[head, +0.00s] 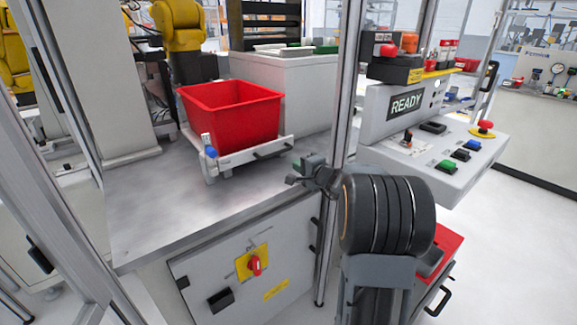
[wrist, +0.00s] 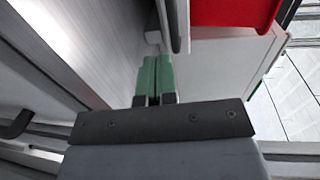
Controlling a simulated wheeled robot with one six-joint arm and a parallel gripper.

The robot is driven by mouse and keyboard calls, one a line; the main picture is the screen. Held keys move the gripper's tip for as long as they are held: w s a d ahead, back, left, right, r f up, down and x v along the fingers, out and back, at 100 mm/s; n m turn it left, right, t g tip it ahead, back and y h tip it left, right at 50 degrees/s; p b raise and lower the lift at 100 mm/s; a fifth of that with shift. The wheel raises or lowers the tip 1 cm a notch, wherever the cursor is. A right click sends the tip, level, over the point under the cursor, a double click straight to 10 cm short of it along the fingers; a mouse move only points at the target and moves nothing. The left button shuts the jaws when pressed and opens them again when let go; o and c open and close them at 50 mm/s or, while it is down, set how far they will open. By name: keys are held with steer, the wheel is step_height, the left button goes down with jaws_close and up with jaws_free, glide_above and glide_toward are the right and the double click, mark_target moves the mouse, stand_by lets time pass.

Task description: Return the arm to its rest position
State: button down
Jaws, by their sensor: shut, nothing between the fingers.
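My gripper (head: 301,171) shows in the head view in front of the metal workbench, close to the vertical frame post. My dark arm is bent in front of it at the lower right. In the wrist view the two green fingertips of my gripper (wrist: 153,76) lie side by side, shut, with nothing seen between them. A grey metal edge runs just beyond the fingertips.
A red bin (head: 232,112) sits in a light holder on the metal workbench (head: 150,215). A vertical post (head: 345,80) stands close to my arm. A control panel (head: 432,150) with a READY sign is at the right. Open floor (head: 520,240) lies at the far right.

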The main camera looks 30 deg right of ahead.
steer(key=f+v, duration=0.1)
steer(key=v, duration=0.6)
steer(key=s+a+f+n+g+y+p, duration=0.25)
steer(key=s+a+n+g+p, duration=0.4)
steer(key=s+a+g, duration=0.55)
steer(key=s+a+r+n+h+p, duration=0.2)
steer(key=s+a+r+n+p, duration=0.2)
steer(key=r+p, duration=0.1)
steer(key=s+a+r+n+h+p, duration=0.3)
steer(key=s+r+n+p, duration=0.2)
steer(key=r, duration=0.2)
steer(key=shift+a+r+g+h, duration=0.3)
steer(key=shift+a+r+h, duration=0.05)
steer(key=shift+a+r, duration=0.05)
steer(key=shift+s+n, duration=0.1)
steer(key=shift+n, duration=0.15)
